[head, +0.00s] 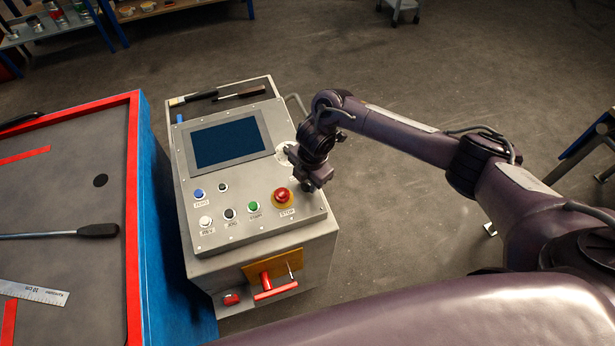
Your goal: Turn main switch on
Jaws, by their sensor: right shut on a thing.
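The grey control console (258,235) stands left of centre with a sloped panel. My right gripper (308,185) points down at the right edge of this panel, to the right of the red STOP button (282,196) on its yellow base. It is shut on a small dark knob there, which I take for the main switch. The jaws hide most of it, so its angle cannot be read. A pale round plate (284,152) shows just above, partly behind my gripper. My left gripper is not in view.
The panel has a dark screen (231,144), a blue button (198,193) and a green button (253,206). A red handle (276,289) sticks out of the console's front. A red-edged workbench (133,200) stands close on the left. Floor to the right is mostly clear.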

